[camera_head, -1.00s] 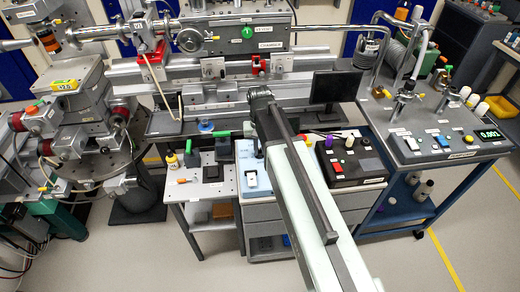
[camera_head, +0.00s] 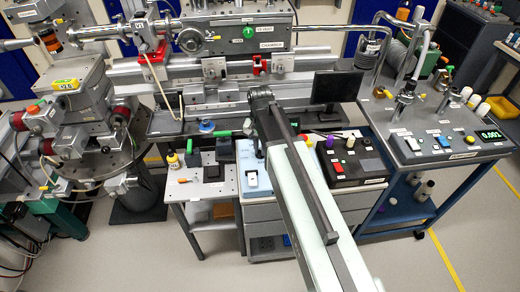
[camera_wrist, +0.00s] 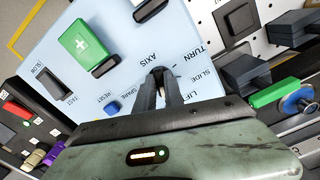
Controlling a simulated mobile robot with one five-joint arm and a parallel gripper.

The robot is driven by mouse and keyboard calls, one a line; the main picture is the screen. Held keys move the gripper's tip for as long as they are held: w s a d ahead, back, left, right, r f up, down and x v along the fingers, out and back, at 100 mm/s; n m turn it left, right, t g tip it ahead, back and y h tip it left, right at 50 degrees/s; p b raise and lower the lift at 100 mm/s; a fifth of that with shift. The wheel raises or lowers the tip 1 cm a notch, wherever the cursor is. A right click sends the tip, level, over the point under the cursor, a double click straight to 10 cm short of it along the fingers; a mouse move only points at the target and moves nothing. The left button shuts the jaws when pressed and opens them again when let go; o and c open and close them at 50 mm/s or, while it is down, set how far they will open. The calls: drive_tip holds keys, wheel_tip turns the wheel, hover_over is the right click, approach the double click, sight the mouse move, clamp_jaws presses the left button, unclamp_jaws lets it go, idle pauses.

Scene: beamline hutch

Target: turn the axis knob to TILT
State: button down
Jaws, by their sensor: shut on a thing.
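The light-blue control panel (camera_wrist: 85,15) fills much of the wrist view, with its printing upside down. My gripper (camera_wrist: 166,84) is shut on the axis knob, beside the AXIS lettering. The fingers hide nearly all of the knob, so I cannot tell which mark it points to. TURN, SLIDE and part of LIFT are legible around it to the right; I cannot make out a TILT label. In the head view the panel (camera_head: 249,178) lies under the end of my arm, which hides the knob.

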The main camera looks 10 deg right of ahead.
sight(260, 152)
drive_tip(key=shift+w, duration=0.1)
drive_tip(key=c, duration=1.4)
unclamp_jaws()
drive_tip(key=shift+c, duration=0.2)
wheel_tip(260, 152, up, 8)
drive_tip(key=p, duration=0.8)
drive_tip(key=shift+f, duration=0.1)
